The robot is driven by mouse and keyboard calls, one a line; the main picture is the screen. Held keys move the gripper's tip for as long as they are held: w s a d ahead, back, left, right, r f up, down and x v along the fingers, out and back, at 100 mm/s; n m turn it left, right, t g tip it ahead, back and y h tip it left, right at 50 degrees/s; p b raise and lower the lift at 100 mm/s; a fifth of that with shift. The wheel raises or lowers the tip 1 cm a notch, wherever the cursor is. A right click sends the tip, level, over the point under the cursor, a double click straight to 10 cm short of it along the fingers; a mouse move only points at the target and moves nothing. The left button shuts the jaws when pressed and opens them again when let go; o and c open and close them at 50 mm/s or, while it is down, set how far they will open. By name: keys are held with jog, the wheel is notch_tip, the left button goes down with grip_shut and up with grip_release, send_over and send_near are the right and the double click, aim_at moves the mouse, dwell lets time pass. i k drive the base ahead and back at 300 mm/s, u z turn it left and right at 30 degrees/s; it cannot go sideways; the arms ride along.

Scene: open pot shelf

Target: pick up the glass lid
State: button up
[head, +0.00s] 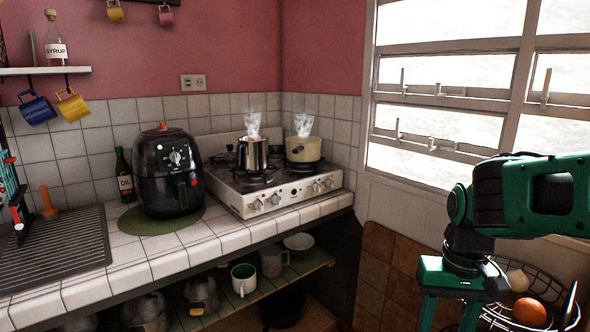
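Several shiny, rounded, lid-like shapes show on the open shelf under the counter. One (147,305) is at the lower left, and another (200,288) is to its right over a yellowish pot. They look like glass lids on pots, but they are dim and partly cut off by the counter edge, so I cannot tell which is the glass lid. My green gripper (449,316) is at the lower right, pointing down, far from the shelf. Its two fingers are apart with nothing seen between them; the tips run past the frame's bottom edge.
A wire basket (540,290) stands by my gripper.

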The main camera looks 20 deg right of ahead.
aim_at(230, 154)
jog(key=k, duration=0.5)
jog(key=z, duration=0.2)
jog(key=i, duration=1.65)
jog(key=u, duration=0.4)
